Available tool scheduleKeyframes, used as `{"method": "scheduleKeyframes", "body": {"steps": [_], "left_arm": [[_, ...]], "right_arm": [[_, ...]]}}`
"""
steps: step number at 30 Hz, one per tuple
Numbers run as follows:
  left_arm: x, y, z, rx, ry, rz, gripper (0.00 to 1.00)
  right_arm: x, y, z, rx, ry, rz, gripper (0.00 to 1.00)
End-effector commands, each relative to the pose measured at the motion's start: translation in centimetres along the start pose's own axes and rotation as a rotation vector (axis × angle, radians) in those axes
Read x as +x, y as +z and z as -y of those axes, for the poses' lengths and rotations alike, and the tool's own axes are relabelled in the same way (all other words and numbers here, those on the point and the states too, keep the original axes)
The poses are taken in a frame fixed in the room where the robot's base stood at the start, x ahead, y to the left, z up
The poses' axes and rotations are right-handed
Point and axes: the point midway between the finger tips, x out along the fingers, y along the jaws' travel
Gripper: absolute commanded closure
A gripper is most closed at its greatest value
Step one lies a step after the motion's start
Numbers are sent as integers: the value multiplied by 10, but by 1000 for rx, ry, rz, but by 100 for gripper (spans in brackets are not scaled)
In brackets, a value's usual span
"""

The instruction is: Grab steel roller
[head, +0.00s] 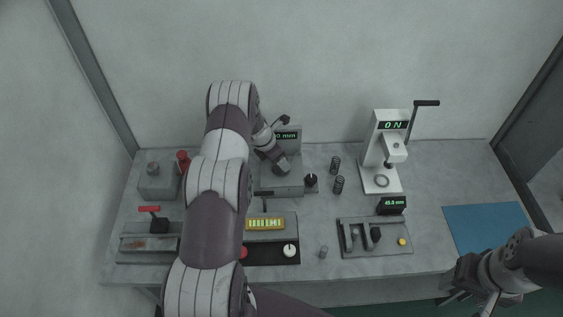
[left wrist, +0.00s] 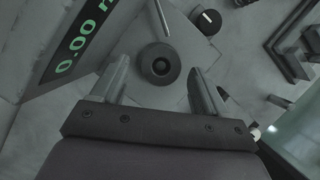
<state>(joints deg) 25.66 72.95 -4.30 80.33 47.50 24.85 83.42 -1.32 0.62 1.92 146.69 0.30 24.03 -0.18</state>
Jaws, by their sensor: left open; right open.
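A round dark grey piece with a central hole, which looks like the steel roller (left wrist: 152,75) seen end-on, sits on a grey plate in the left wrist view. My left gripper (left wrist: 158,66) is open, with one finger on each side of the piece and gaps visible. In the head view my left gripper (head: 279,169) is over the grey gauge machine (head: 284,187) at the back middle and hides the piece. My right gripper (head: 488,298) is at the lower right, by the table's front edge, far from the machine; it holds nothing that I can see.
A green-lit display (left wrist: 78,42) stands close left of my left gripper, and a black knob (left wrist: 207,20) is at its upper right. Two dark coiled cylinders (head: 339,184) stand right of the machine. A white press (head: 381,178) is farther right. A blue mat (head: 484,228) lies clear.

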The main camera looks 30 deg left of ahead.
Motion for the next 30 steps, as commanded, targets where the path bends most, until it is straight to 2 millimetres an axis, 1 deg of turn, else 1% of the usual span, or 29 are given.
{"method": "scheduleKeyframes", "body": {"steps": [1,2,3,6,9,13,14,15,17,18,19,27,30], "left_arm": [[3,4,2,1,-2,-1,26],[9,4,2,1,-3,-1,26],[17,4,2,2,-3,-1,26],[30,3,1,2,-1,1,26],[34,3,1,2,0,1,26],[34,2,1,2,0,1,26],[34,2,1,2,0,1,29],[34,2,1,2,0,1,42],[34,2,1,2,0,1,62],[34,2,1,2,0,1,75],[34,3,1,2,0,1,84],[33,3,1,3,0,2,84],[29,5,0,3,2,3,84]], "right_arm": [[-12,-2,0,0,0,-1,37],[-15,-2,0,0,0,-1,37],[-15,-2,0,0,0,-1,37],[-17,-2,0,0,0,-1,37],[-17,-2,0,0,0,0,37],[-16,-2,0,0,0,0,37],[-16,-2,0,0,0,0,37],[-16,-2,0,0,0,0,37],[-16,-2,0,0,0,0,37],[-16,-2,0,0,0,0,37],[-16,-2,0,0,0,0,37],[-16,-2,0,0,0,-1,37],[-12,-2,0,0,0,-1,37]]}}
